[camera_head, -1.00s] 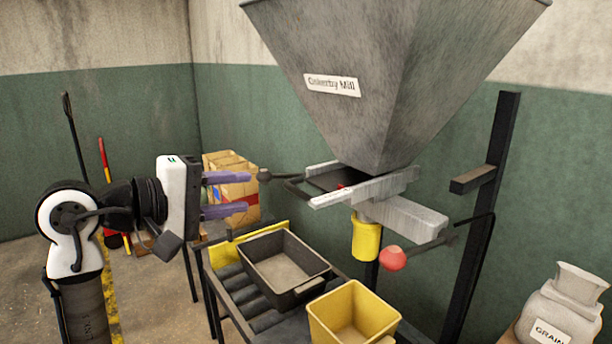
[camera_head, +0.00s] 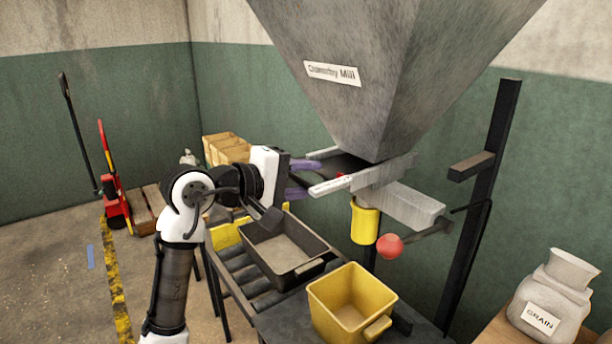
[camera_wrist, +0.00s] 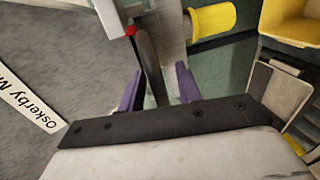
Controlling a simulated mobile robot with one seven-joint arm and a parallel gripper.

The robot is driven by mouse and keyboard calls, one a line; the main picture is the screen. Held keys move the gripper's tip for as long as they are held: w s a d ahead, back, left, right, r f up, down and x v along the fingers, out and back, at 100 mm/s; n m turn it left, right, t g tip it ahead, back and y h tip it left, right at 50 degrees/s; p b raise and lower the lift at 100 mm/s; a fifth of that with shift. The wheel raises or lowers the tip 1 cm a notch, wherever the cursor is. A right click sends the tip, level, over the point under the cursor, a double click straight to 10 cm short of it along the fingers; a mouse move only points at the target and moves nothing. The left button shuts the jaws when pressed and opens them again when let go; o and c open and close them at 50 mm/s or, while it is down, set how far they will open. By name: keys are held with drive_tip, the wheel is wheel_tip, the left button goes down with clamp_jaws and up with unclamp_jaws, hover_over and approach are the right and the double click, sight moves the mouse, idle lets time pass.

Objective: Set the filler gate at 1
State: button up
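The filler gate (camera_head: 352,165) is a dark plate between pale metal rails under the grey hopper (camera_head: 365,85). A small red mark (camera_head: 341,174) shows at its near rail and also in the wrist view (camera_wrist: 131,31). No scale numbers are readable. My gripper (camera_head: 304,180) is at the left end of the gate with its purple fingers pointing right. In the wrist view, the fingers (camera_wrist: 158,88) are apart, with a dark bar (camera_wrist: 150,62), apparently the gate's handle, running between them. Whether either finger touches it cannot be told. The handle is mostly hidden in the head view.
Below stand a dark tray (camera_head: 262,258) on rollers and a yellow bin (camera_head: 322,305). A black post (camera_head: 484,200) and grain sack (camera_head: 553,300) are at right.

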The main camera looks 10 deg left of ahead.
drive_tip(key=shift+w+d, duration=0.1)
drive_tip(key=shift+f, duration=0.1)
clamp_jaws()
drive_tip(key=shift+p+v, duration=0.45)
drive_tip(key=shift+v, duration=0.4)
drive_tip(key=shift+f, duration=0.25)
unclamp_jaws()
drive_tip(key=shift+r, duration=0.1)
drive_tip(key=b+v, duration=0.2)
drive_tip(key=v, duration=1.2)
